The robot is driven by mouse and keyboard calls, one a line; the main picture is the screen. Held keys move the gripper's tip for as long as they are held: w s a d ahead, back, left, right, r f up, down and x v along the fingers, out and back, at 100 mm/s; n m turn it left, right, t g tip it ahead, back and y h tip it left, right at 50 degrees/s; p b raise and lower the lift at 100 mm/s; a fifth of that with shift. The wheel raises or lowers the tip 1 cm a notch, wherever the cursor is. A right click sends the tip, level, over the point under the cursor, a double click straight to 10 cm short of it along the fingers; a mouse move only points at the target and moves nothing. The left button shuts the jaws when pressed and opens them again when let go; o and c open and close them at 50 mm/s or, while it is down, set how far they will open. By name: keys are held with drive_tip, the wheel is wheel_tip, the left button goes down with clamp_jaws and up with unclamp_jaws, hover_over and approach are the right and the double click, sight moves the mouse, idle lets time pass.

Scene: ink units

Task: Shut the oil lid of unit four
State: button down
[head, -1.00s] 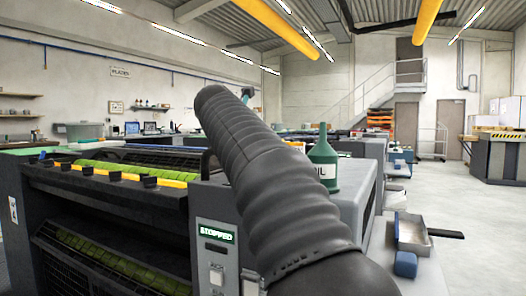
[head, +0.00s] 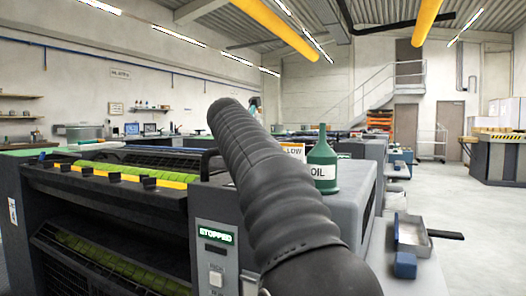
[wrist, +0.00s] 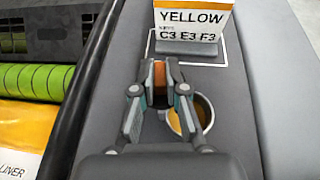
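In the wrist view my gripper (wrist: 161,82) points along the grey top of a unit, its two fingers close together. A narrow orange-brown strip shows between the fingertips; I cannot tell whether it is a pad or part of a lid. Just right of and partly behind the fingers is a round, pale-rimmed oil opening (wrist: 208,108), uncovered on its visible side, with amber inside. No lid can be made out clearly. In the head view my dark arm hides the gripper and the opening.
A card reading YELLOW (wrist: 190,22) stands beyond the fingers. A green OIL bottle (head: 321,166) stands on the unit, right of my arm. The panel (head: 216,234) reads STOPPED. The floor (head: 465,225) at right is clear.

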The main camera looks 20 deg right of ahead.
drive_tip(key=shift+r+p, duration=0.15)
drive_tip(key=shift+p, duration=0.3)
drive_tip(key=shift+m+g+h+p, duration=0.3)
drive_tip(key=shift+m+g+p, duration=0.05)
drive_tip(key=shift+m+g, duration=0.05)
drive_tip(key=shift+m+g+h+p, duration=0.5)
drive_tip(key=shift+m+p, duration=0.1)
drive_tip(key=shift+s+d+m+g+h, duration=0.15)
drive_tip(key=shift+m+g+h, duration=0.45)
drive_tip(key=shift+m+g, duration=0.4)
drive_tip(key=shift+s+d+m+g+h, duration=0.1)
drive_tip(key=shift+s+m+g+h, duration=0.1)
drive_tip(key=shift+m+g, duration=0.3)
drive_tip(key=shift+s+m+g+h, duration=0.1)
drive_tip(key=shift+m+g+h, duration=0.1)
drive_tip(key=shift+m+g, duration=0.25)
drive_tip(key=shift+g, duration=0.25)
drive_tip(key=c, duration=1.2)
unclamp_jaws()
